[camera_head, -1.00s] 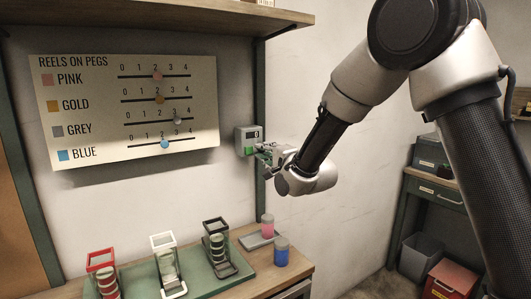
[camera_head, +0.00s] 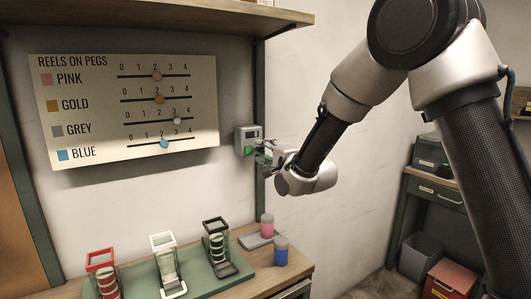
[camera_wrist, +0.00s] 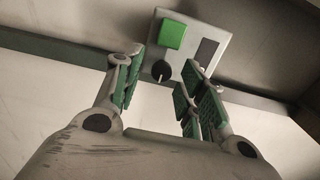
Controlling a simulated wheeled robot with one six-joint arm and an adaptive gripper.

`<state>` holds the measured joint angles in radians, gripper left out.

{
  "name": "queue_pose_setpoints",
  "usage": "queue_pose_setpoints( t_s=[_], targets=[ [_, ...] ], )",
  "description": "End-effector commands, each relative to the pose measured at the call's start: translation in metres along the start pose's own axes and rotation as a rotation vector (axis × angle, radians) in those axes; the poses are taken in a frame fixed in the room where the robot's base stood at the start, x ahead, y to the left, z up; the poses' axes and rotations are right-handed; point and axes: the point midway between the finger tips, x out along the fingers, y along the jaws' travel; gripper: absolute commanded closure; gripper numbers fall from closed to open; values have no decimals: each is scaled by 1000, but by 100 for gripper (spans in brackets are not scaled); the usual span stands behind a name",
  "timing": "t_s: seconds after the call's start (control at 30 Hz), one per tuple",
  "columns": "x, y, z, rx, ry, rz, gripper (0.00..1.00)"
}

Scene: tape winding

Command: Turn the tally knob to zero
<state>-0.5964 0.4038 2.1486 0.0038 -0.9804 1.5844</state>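The tally box (camera_head: 240,137) is a small grey unit on the wall, right of the board. In the wrist view its face (camera_wrist: 205,35) has a green square (camera_wrist: 172,35), a dark rectangular window (camera_wrist: 206,52) and a black round knob (camera_wrist: 161,71) with a pale pointer mark. I cannot read a number in the window. My gripper (camera_wrist: 160,88) is open, its green-padded fingers spread either side of the knob's place in the picture. The knob shows between them, with no visible contact. In the head view my gripper (camera_head: 264,153) is right at the box, which hides the knob.
A board (camera_head: 130,110) headed REELS ON PEGS hangs left of the box, with four coloured sliders. Below, a green mat (camera_head: 200,275) holds red, white and black stands. A green post (camera_head: 260,90) runs beside the box.

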Motion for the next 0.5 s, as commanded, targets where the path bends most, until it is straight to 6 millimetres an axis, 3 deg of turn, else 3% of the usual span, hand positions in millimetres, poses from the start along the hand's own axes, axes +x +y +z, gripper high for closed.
queue_pose_setpoints(
  t_s=[0.27, 0.5],
  targets=[
    [-10, -1, 0, 0, -1, -1, 60],
    [-60, 0, 0, 0, 0, 0, 60]
  ],
)
